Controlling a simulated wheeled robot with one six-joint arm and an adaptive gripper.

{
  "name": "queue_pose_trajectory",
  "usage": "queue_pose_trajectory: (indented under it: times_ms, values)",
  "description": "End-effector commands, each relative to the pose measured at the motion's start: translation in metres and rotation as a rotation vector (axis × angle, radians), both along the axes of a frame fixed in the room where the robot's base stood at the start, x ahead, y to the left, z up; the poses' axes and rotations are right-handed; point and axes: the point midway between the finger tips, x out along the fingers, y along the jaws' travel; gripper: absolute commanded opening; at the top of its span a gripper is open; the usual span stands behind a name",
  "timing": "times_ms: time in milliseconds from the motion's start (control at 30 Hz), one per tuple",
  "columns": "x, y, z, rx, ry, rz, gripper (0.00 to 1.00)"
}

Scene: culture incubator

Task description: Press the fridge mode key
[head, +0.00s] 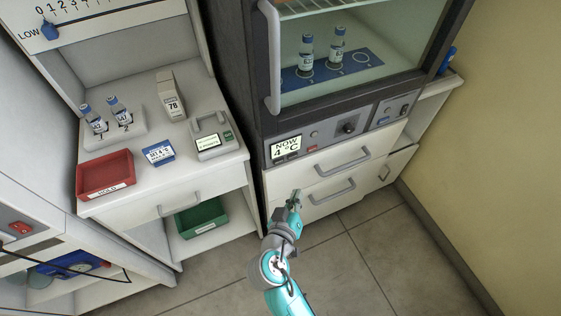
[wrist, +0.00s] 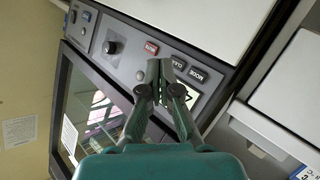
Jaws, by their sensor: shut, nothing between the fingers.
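The cabinet with a glass door has a grey control panel (head: 330,128) with a display (head: 286,147) reading "NOW 4 °C". In the wrist view a dark key marked "MODE" (wrist: 197,75) sits beside another dark key (wrist: 178,62) whose label is partly hard to read, and a red key (wrist: 151,49). My gripper (head: 295,194) is in front of the drawers, below the display in the head view. In the wrist view my gripper (wrist: 160,64) is shut and empty, its tips overlapping the panel near the keys. It covers part of the display. Contact with any key is not visible.
A knob (head: 348,126) and small buttons lie farther right on the panel. Drawer handles (head: 342,160) stick out below it. Vials (head: 306,52) stand behind the glass. A bench at left holds a red tray (head: 106,174). The floor (head: 345,260) in front is clear.

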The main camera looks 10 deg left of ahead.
Motion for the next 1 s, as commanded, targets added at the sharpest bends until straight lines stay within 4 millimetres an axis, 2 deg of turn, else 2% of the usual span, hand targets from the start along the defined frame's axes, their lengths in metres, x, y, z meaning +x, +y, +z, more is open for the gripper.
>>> queue_pose_trajectory:
  times_ms: [267,700,1000]
  values:
    - [0.01,0.007,0.0,0.001,0.0,0.0,0.0]
    - [0.055,0.037,0.0,0.001,0.0,0.0,0.0]
    - [0.071,0.048,0.0,0.0,0.0,0.001,0.0]
